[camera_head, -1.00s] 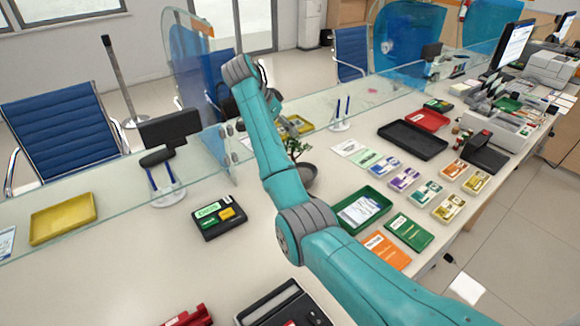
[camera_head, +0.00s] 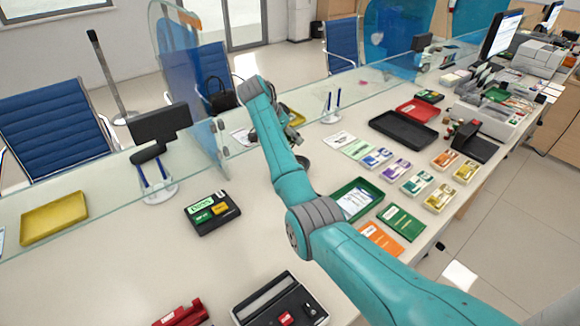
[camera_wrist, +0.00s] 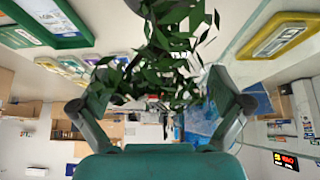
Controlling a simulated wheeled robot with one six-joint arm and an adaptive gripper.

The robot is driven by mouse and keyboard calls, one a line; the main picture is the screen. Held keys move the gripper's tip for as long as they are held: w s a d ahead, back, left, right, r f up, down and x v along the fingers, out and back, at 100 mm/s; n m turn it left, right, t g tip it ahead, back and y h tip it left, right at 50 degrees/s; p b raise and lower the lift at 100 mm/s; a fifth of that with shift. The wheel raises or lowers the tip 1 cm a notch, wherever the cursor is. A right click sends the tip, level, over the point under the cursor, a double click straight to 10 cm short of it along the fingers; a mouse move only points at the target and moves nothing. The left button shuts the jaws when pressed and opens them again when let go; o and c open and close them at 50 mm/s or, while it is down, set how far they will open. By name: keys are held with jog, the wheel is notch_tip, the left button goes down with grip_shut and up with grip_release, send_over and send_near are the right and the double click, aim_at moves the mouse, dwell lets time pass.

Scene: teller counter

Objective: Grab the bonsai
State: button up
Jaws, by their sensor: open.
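The bonsai's green foliage (camera_wrist: 170,55) fills the upper middle of the wrist view, between and beyond the fingers. In the head view my arm hides most of the bonsai; part of its dark round pot (camera_head: 303,162) shows beside the arm on the counter. In the head view my gripper (camera_head: 293,128) is partly hidden by my arm.
A glass partition (camera_head: 185,80) stands left of my arm along the counter (camera_head: 120,265). A green tray (camera_head: 362,190) lies right of the pot; a black tray (camera_head: 403,130) lies farther back. A black box with labels (camera_head: 212,213) sits left of my arm.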

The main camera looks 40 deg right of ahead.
jog(key=c, duration=1.6)
